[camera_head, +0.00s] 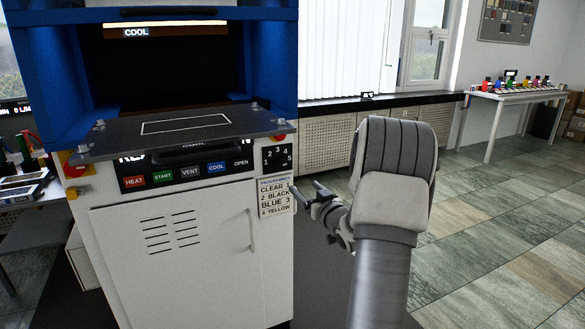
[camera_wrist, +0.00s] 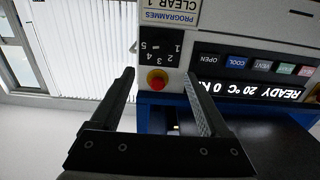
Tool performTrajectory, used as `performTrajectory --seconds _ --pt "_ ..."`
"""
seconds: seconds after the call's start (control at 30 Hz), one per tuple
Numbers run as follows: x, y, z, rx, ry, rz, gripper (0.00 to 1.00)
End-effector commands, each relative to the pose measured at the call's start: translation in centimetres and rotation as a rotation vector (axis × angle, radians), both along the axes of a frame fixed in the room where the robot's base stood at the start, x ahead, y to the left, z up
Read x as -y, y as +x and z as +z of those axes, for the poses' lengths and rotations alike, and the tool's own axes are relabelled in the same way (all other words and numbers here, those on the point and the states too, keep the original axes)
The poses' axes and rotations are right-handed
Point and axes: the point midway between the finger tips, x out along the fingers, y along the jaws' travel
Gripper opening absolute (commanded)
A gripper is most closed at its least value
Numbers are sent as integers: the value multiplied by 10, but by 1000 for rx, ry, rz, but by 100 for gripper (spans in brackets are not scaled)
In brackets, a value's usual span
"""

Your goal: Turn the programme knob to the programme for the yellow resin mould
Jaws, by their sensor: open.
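The programme knob (camera_head: 277,157) is a black dial panel numbered 1 to 5 at the right end of the press front. It shows upside down in the wrist view (camera_wrist: 160,47); I cannot tell which number it points to. The programme card (camera_head: 274,196) below it reads CLEAR 1, 2 BLACK, BLUE 3, 4 YELLOW. In the wrist view only the top of the card (camera_wrist: 171,10) shows. My gripper (camera_head: 303,187) is open and empty, just right of the card and lower than the knob. In the wrist view its fingers (camera_wrist: 160,75) stand apart, with the dial ahead between and beyond their tips.
A red button on yellow (camera_wrist: 157,80) sits next to the dial. Labelled buttons (camera_head: 190,173) run along the panel, and the display (camera_wrist: 250,90) reads READY 20 °C. The press platen (camera_head: 180,130) juts out above. The floor (camera_head: 480,230) at right is clear; a table (camera_head: 515,95) stands far back.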

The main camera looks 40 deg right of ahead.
Motion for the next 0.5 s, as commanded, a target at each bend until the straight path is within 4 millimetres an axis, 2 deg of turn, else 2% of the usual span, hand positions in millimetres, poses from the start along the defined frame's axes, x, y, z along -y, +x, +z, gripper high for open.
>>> performTrajectory --seconds 0.17,0.5 --pt "4 18 -1 3 -1 2 79" --pt "18 78 -1 2 -1 2 79"
